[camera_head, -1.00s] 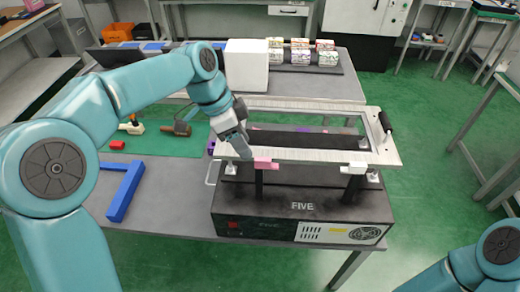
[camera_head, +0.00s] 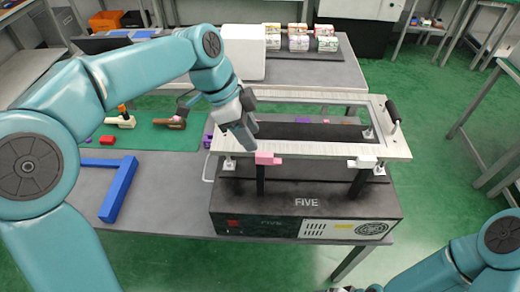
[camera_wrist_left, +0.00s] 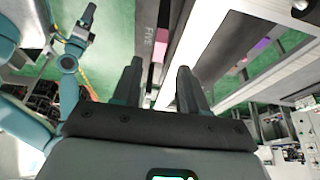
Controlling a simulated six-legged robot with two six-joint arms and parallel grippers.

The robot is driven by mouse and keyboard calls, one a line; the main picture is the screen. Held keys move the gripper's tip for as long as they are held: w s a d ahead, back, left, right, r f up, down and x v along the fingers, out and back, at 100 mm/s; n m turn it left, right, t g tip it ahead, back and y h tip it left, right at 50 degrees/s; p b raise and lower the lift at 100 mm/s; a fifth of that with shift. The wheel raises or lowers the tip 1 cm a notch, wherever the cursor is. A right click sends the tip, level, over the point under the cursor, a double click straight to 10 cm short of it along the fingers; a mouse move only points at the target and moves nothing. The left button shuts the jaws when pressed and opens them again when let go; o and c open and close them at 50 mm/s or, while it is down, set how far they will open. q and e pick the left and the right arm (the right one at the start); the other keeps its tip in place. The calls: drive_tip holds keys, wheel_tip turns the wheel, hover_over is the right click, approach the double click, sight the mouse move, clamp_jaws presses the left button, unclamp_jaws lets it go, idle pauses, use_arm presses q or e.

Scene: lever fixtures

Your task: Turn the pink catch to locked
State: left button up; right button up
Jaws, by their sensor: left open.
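The pink catch (camera_head: 267,159) sits at the front edge of a pale metal frame, left of its middle, above a black post. My left gripper (camera_head: 252,146) is open, pointing down just above and behind the catch. In the left wrist view the pink catch (camera_wrist_left: 157,70) shows between the open fingertips of my left gripper (camera_wrist_left: 158,66); contact cannot be told. My right gripper (camera_wrist_left: 84,28) shows small at the upper left of that view; its jaws are unclear.
The metal frame (camera_head: 399,151) with a black handle (camera_head: 392,111) stands over a black box (camera_head: 270,205) marked FIVE. A white catch (camera_head: 363,162) sits on its front edge at right. A blue L-shaped bar (camera_head: 119,190) lies left on the table.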

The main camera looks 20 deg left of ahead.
sight(263, 155)
use_arm(q)
drive_tip(key=x, duration=0.6)
drive_tip(key=shift+d+f, duration=0.15)
drive_tip(key=shift+f, duration=0.05)
clamp_jaws()
